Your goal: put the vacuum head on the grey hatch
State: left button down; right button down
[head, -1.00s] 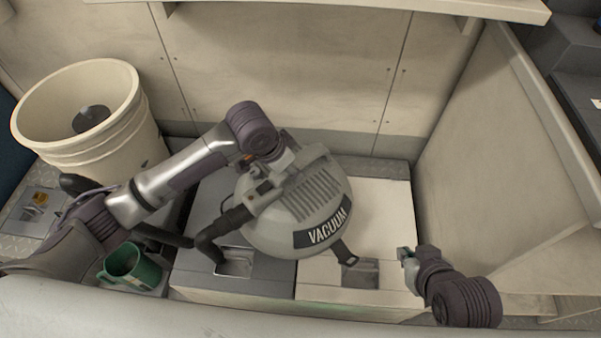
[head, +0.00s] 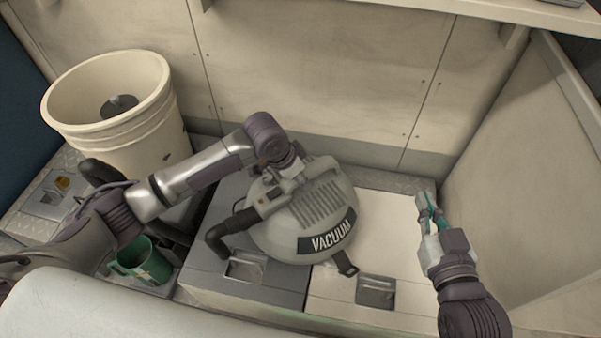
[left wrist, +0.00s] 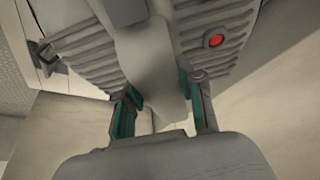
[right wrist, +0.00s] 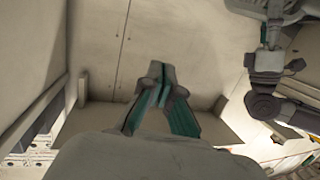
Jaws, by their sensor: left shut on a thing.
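The vacuum head (head: 325,205) is a grey dome with a ribbed top and a black VACUUM label. It also fills the top of the left wrist view (left wrist: 195,35), with a red button. My left gripper (left wrist: 162,95) is shut on its handle from above. The grey hatch (head: 205,268) lies under the left part of the vacuum head, which also overlaps the white hatch (head: 385,235) on the right. I cannot tell whether its underside touches the hatches. My right gripper (head: 424,203) is shut and empty over the right side of the white hatch; it also shows in the right wrist view (right wrist: 161,75).
A cream bucket (head: 130,135) stands at the left, with a green mug (head: 143,262) in front of it. A black hose stub (head: 228,228) sticks out left from the vacuum head. Walls close off the back and right. The white hatch's right part is clear.

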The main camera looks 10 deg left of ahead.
pick_arm(q)
jog(key=shift+w+d+f, duration=0.1)
jog(key=shift+f, duration=0.05)
pick_arm(e)
jog(key=shift+w+a+r+t, duration=0.1)
jog(key=shift+r+t, duration=0.15)
jog(key=shift+r, duration=0.2)
jog(key=shift+w+a+r+t, duration=0.1)
jog(key=shift+r+t, duration=0.15)
jog(key=shift+r, duration=0.15)
jog(key=shift+f, duration=0.1)
pick_arm(q)
jog(key=c, duration=0.7)
grip_release()
jog(key=shift+f, duration=0.25)
pick_arm(e)
jog(key=shift+s+d, duration=0.1)
